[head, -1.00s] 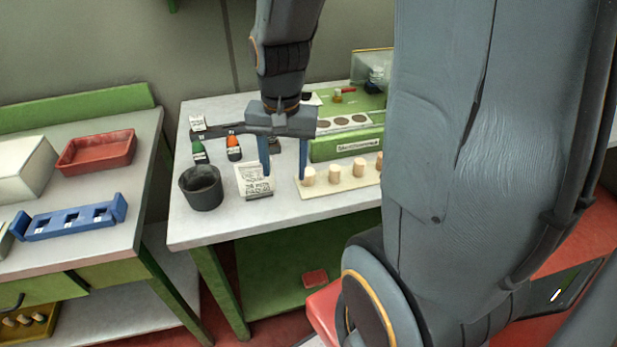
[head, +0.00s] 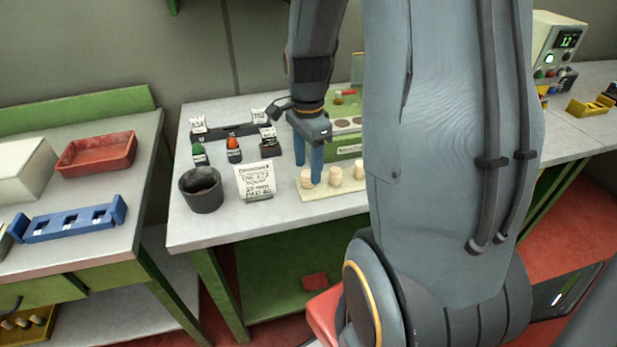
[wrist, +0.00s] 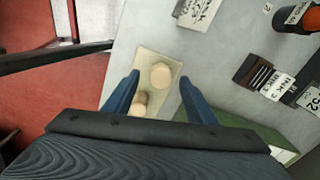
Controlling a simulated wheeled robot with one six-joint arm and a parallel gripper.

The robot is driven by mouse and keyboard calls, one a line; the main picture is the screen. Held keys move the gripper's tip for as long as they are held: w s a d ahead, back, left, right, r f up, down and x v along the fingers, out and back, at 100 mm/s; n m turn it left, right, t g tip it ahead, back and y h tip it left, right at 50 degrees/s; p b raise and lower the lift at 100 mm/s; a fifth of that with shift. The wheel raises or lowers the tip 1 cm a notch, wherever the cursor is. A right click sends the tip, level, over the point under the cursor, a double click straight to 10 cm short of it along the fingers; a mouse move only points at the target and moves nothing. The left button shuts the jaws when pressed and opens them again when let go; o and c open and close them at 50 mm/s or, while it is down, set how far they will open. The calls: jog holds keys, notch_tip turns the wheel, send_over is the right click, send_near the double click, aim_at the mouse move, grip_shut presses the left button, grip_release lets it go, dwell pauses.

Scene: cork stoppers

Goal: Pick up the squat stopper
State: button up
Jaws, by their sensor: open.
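Several pale cork stoppers stand in a row on a cream strip (head: 318,194) on the middle bench. The left-end stopper (head: 306,181) is partly hidden by my gripper (head: 309,174). Two others, the second stopper (head: 335,173) and the third stopper (head: 359,170), stand to its right. I cannot tell for sure which one is squat. My gripper is open, pointing down over the left end of the strip. In the wrist view, one stopper (wrist: 161,75) lies between the fingertips, and another stopper (wrist: 139,103) shows near the left finger. I see no grip on either.
A printed card (head: 255,181) stands left of the strip, beside a dark cup (head: 202,189). A green bottle (head: 198,153) and an orange bottle (head: 234,149) stand behind. A green box (head: 349,144) is behind the stoppers. My arm hides the strip's right end.

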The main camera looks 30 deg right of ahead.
aim_at(308, 173)
jog(key=shift+f+p, duration=0.3)
jog(key=shift+f, duration=1.4)
jog(key=c, duration=1.1)
